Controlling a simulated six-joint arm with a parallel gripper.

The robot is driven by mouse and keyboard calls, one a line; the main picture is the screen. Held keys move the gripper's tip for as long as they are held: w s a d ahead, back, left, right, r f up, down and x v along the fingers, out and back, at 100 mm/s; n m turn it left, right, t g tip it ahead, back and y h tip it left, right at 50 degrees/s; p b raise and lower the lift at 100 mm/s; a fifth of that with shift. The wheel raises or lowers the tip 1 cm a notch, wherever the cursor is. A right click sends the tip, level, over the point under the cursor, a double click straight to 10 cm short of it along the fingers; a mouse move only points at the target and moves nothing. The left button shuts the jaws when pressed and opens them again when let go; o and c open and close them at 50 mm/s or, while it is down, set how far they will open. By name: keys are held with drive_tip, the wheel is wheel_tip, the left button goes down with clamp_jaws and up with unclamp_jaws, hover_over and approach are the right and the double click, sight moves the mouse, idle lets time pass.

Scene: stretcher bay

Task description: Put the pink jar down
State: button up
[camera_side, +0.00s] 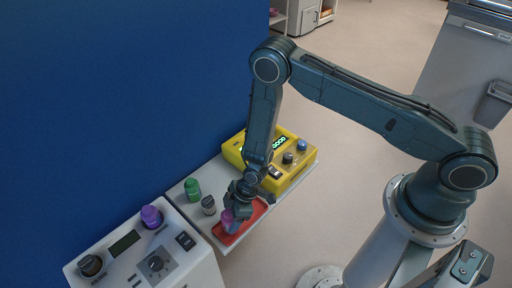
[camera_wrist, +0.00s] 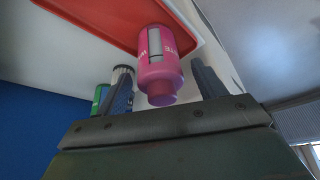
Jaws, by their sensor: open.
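The pink jar (camera_wrist: 158,62), with a white label panel, is between the fingers of my gripper (camera_wrist: 162,82) in the wrist view. The fingers are open, one on each side of the jar, with a visible gap on the right side. The jar's base is at the red tray (camera_wrist: 98,14) and appears to rest on it. In the side view my gripper (camera_side: 236,207) is low over the red tray (camera_side: 253,216). The pink jar (camera_side: 228,219) shows there partly hidden by the fingers.
A green jar (camera_side: 192,189) and a grey jar (camera_side: 208,205) stand left of the tray on the white shelf (camera_side: 178,193). A yellow device (camera_side: 299,160) sits behind. A blue wall (camera_side: 110,100) borders the shelf.

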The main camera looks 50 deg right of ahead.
drive_tip(key=v, duration=1)
drive_tip(key=shift+s+d+r, duration=0.1)
idle(0.5)
drive_tip(key=s+d+r+m+t+h, duration=0.15)
drive_tip(key=d+r, duration=0.25)
drive_tip(key=r, duration=0.9)
drive_tip(key=d+r+m, duration=0.3)
drive_tip(key=d+r, duration=0.1)
drive_tip(key=r, duration=0.9)
drive_tip(key=s+d+r+m+t+h, duration=0.1)
drive_tip(key=s+d+r+m, duration=0.2)
drive_tip(key=s+r, duration=0.4)
drive_tip(key=s+d+r+m+h, duration=0.1)
drive_tip(key=s+d+r+m, duration=0.2)
drive_tip(key=s, duration=0.9)
wheel_tip(320, 180, up, 4)
drive_tip(key=shift+d+f+m+t, duration=0.1)
drive_tip(key=shift+d+m+t, duration=0.25)
drive_tip(key=shift+d, duration=0.7)
